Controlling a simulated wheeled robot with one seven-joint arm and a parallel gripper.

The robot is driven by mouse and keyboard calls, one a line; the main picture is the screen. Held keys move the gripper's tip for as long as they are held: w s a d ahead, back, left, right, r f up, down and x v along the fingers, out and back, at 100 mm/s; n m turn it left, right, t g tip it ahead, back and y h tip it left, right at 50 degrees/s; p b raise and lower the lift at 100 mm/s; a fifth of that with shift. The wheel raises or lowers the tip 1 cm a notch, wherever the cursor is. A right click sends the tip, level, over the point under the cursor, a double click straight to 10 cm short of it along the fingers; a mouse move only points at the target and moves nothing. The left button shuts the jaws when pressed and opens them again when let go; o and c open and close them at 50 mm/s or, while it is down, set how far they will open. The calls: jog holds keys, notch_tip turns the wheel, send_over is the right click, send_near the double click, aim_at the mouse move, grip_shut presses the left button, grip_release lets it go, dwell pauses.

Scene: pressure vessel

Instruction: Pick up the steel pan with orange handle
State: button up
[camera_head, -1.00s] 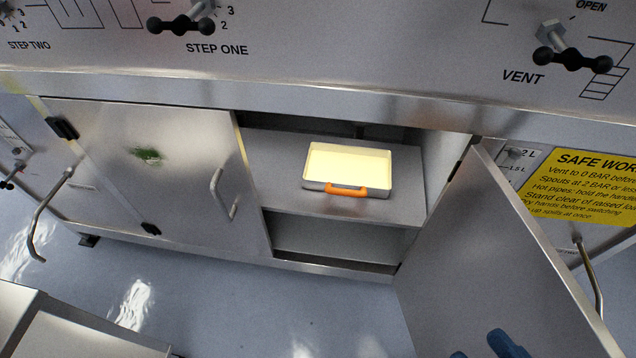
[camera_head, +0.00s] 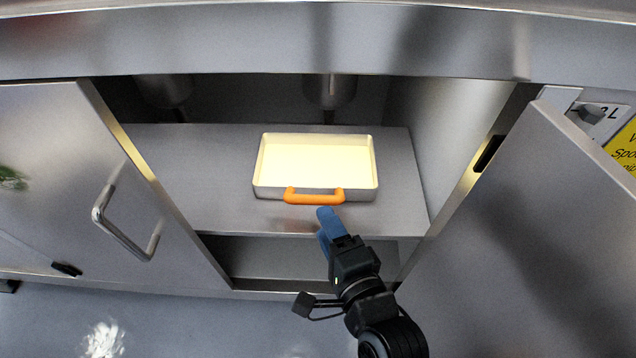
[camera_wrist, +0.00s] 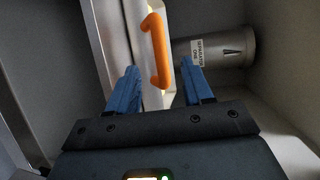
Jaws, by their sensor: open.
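The steel pan (camera_head: 268,191) is a shallow rectangular tray with a pale yellow inside. It sits on the upper shelf of the open cabinet. Its orange handle (camera_head: 314,196) faces the front, toward me. My gripper (camera_head: 326,220) is just in front of and below the handle in the head view. In the wrist view, my gripper's two blue fingers (camera_wrist: 158,88) are spread apart. The orange handle (camera_wrist: 157,50) shows beyond the fingertips, between them. Nothing is held. Most of the pan is out of the wrist view.
The shelf (camera_head: 210,190) has bare room left of the pan. An open door with a bar handle (camera_head: 125,225) stands left, and another open door (camera_head: 540,220) stands right. A labelled cylinder (camera_wrist: 222,48) hangs inside the cabinet. A lower shelf (camera_head: 270,258) lies beneath.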

aim_at(308, 200)
jog(key=b+x, duration=0.1)
jog(key=x, duration=0.7)
jog(key=shift+w+a, duration=0.1)
jog(key=shift+a, duration=0.15)
grip_shut()
jog(key=shift+r, duration=0.1)
